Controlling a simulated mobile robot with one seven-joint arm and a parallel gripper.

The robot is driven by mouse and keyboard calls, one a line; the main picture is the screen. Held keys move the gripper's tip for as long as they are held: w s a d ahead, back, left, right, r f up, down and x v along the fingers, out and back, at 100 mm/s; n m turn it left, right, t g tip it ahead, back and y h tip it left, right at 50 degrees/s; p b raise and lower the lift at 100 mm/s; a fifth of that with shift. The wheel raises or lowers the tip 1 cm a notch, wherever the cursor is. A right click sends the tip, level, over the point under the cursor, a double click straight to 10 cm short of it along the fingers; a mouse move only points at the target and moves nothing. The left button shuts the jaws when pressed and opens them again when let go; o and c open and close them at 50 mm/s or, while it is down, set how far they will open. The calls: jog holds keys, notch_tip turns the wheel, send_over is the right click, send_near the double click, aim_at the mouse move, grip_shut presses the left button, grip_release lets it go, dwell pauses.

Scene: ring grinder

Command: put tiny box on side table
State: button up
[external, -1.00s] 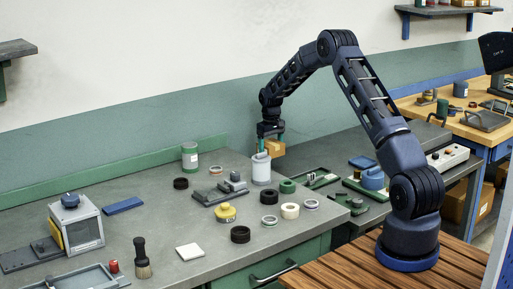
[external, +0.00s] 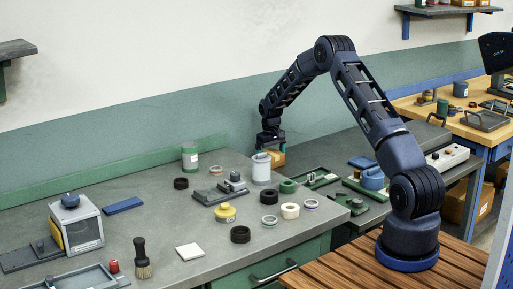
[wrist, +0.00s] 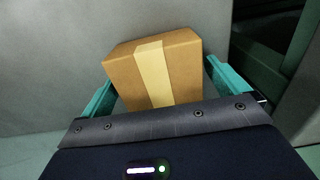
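The tiny box (external: 278,158) is a brown carton with a pale tape strip, partly hidden behind a grey canister in the external view. In the wrist view the box (wrist: 155,68) sits between my teal fingertips, slightly tilted in the picture. My gripper (external: 271,147) points down and is shut on it; it also shows in the wrist view (wrist: 160,80). The likely side table (external: 325,150) is the dark grey surface right of the green bench. The box is near the bench's back right edge; I cannot tell whether it touches a surface.
The grey canister (external: 261,168) stands close in front of the box. Green trays (external: 318,178) and a blue item (external: 373,178) occupy the side table's front.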

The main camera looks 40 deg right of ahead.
aim_at(271, 153)
notch_tip(271, 153, up, 12)
jog(key=s+a+r+t, duration=0.1)
jog(key=s+a+r, duration=0.4)
jog(key=s+r, duration=0.8)
jog(key=s+a+r+t, duration=0.1)
jog(key=s+a+r, duration=0.4)
jog(key=s+r, duration=0.8)
jog(key=s+a+r+t, duration=0.1)
jog(key=s+a+r, duration=0.15)
jog(key=s, duration=0.65)
jog(key=s+a+r, duration=0.2)
jog(key=s+r, duration=0.1)
jog(key=s, duration=0.6)
jog(key=s+f, duration=0.2)
jog(key=s, duration=0.6)
jog(key=s+a+f+t, duration=0.1)
jog(key=s+f, duration=0.1)
jog(key=s, duration=0.6)
jog(key=shift+a+f+t, duration=0.3)
jog(key=shift+f, duration=0.1)
